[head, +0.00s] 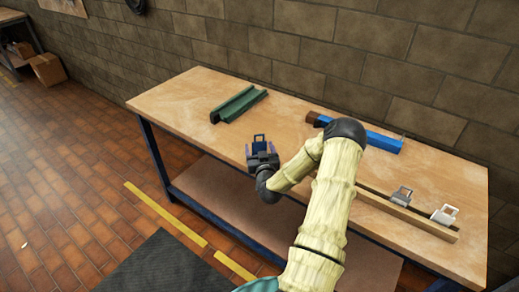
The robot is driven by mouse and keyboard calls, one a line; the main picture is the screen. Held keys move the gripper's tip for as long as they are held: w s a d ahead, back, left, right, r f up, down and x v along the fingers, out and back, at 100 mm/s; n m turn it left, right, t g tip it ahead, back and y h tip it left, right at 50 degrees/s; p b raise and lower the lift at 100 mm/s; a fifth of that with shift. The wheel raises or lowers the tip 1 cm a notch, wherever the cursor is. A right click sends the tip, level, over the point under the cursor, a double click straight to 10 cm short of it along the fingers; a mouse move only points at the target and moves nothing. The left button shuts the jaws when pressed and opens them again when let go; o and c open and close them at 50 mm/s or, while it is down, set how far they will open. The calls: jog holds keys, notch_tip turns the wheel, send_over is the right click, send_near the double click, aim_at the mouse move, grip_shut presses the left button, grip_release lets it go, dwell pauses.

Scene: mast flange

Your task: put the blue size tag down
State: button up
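The blue size tag (259,139) is a small blue piece with an open, frame-like top. It stands upright between the two fingers of my gripper (260,148), which looks shut on it. My gripper is over the front edge of the workbench, left of the middle. The gripper hides the tag's lower part. I cannot tell exactly how high the tag is above the bench.
The wooden workbench (185,99) is clear around the green channel (238,104). A blue bar (382,140) lies behind my arm. A wooden rail (425,226) at right carries a grey tag (402,195) and a white tag (445,213). A brick wall stands behind.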

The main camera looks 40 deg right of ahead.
jog(key=shift+r, duration=0.15)
jog(key=b+v, duration=0.1)
jog(key=v, duration=1.1)
jog(key=shift+b, duration=0.35)
jog(key=shift+a, duration=0.1)
